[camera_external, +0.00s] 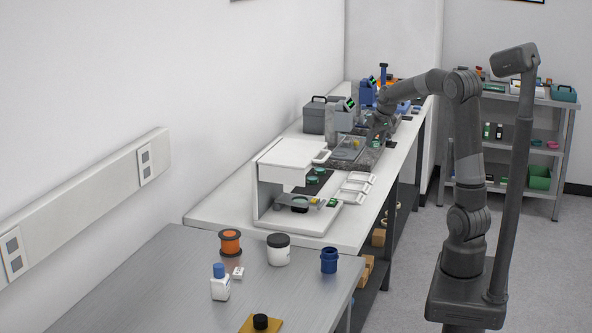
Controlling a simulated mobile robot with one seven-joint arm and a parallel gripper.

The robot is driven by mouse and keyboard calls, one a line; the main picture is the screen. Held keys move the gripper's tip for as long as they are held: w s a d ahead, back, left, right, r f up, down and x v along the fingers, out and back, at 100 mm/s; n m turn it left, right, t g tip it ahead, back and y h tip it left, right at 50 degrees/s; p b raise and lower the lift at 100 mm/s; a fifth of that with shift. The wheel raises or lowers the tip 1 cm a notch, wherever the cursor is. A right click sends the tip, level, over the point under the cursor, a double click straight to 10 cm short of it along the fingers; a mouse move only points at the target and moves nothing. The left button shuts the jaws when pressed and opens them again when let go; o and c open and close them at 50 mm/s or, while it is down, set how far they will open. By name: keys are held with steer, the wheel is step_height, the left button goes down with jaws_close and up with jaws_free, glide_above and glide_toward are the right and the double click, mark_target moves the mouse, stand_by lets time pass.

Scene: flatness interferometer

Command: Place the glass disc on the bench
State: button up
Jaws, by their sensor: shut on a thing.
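My gripper (377,134) is at the far part of the white bench (232,212), low over a dark grey stone slab (372,158). It is shut on a small greenish thing that looks like the glass disc (376,143). The disc is tiny and partly hidden by the fingers, so I cannot tell whether it touches the slab.
The white instrument (290,160) stands in front of the slab, with white trays (357,182) beside it. Grey cases (319,117) and a blue device (367,93) stand behind. A steel table (180,262) with jars is nearest. A shelf (556,150) stands at the far right.

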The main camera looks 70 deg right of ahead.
steer(key=w+a+f+n, duration=0.2)
steer(key=w+f, duration=0.1)
steer(key=w, duration=0.3)
steer(key=w+a+f+n, duration=0.1)
steer(key=w+f, duration=0.1)
steer(key=w, duration=0.5)
steer(key=n+t+y, duration=0.1)
steer(key=n+y, duration=0.1)
steer(key=n, duration=0.1)
glide_above(303, 192)
steer(key=s, duration=0.1)
step_height(303, 192, down, 7)
steer(key=shift+s+d+f, duration=0.1)
steer(key=shift+s+f, duration=0.05)
steer(key=shift+f, duration=1.3)
steer(key=shift+s+f, duration=0.1)
steer(key=shift+f, duration=1.3)
steer(key=shift+f, duration=0.4)
steer(key=o, duration=1.1)
steer(key=shift+o, duration=0.2)
steer(key=shift+r, duration=0.1)
